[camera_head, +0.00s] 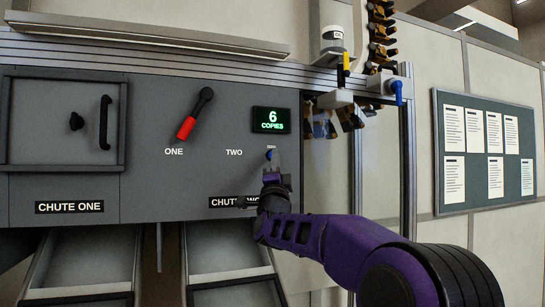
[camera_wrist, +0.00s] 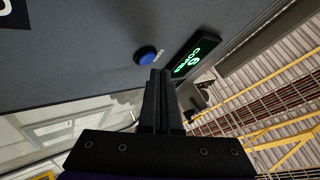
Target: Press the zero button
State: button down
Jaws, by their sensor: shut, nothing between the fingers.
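The zero button is a small round blue button (camera_head: 269,155) on the grey panel, under a small "ZERO" label and below the green display. It also shows in the wrist view (camera_wrist: 146,55), just up and left of my fingertips. My gripper (camera_head: 272,172) is shut and empty, just below the button in the head view. In the wrist view the shut fingers (camera_wrist: 160,75) point toward the panel. I cannot tell whether the fingertips touch it. The display (camera_head: 271,120) reads "6 COPIES".
A lever with a red grip (camera_head: 186,128) slants toward the "ONE" label, left of "TWO". A hatch with a black handle (camera_head: 105,122) is at far left. Two chutes (camera_head: 82,262) lie below. A rail with hanging grippers (camera_head: 380,40) is at the upper right. A notice board (camera_head: 479,112) hangs at right.

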jog(key=shift+w+a, duration=0.15)
jog(key=shift+w, duration=0.25)
jog(key=shift+w+a, duration=0.15)
jog(key=shift+w, duration=0.15)
dwell(0.6)
jog(key=shift+s, duration=0.15)
dwell(0.3)
jog(key=shift+s+d+b, duration=0.3)
jog(key=shift+s+b, duration=0.25)
jog(key=shift+b, duration=0.5)
